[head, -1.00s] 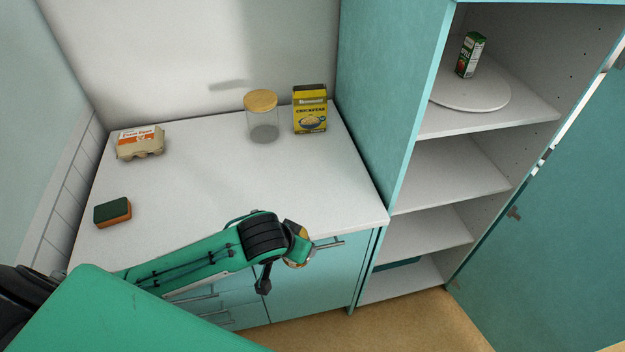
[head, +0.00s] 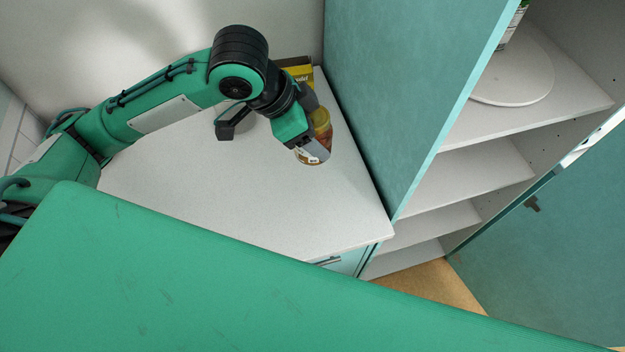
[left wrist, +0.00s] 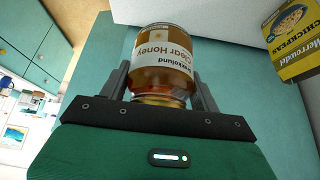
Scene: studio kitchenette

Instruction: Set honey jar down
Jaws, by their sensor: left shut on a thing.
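The honey jar (head: 322,136) is amber with a white label. My left gripper (head: 313,132) is shut on it, over the right part of the white counter (head: 250,205), near the tall teal cabinet's side. In the left wrist view the jar (left wrist: 163,62) sits between the two dark fingers, and its "Clear Honey" label reads upside down. I cannot tell whether the jar touches the counter. My right gripper is not in view.
The yellow chickpeas box (head: 301,70) stands behind my gripper, partly hidden; it also shows in the left wrist view (left wrist: 297,40). The teal cabinet (head: 395,90) borders the counter on the right, with open shelves. The counter's front middle is clear.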

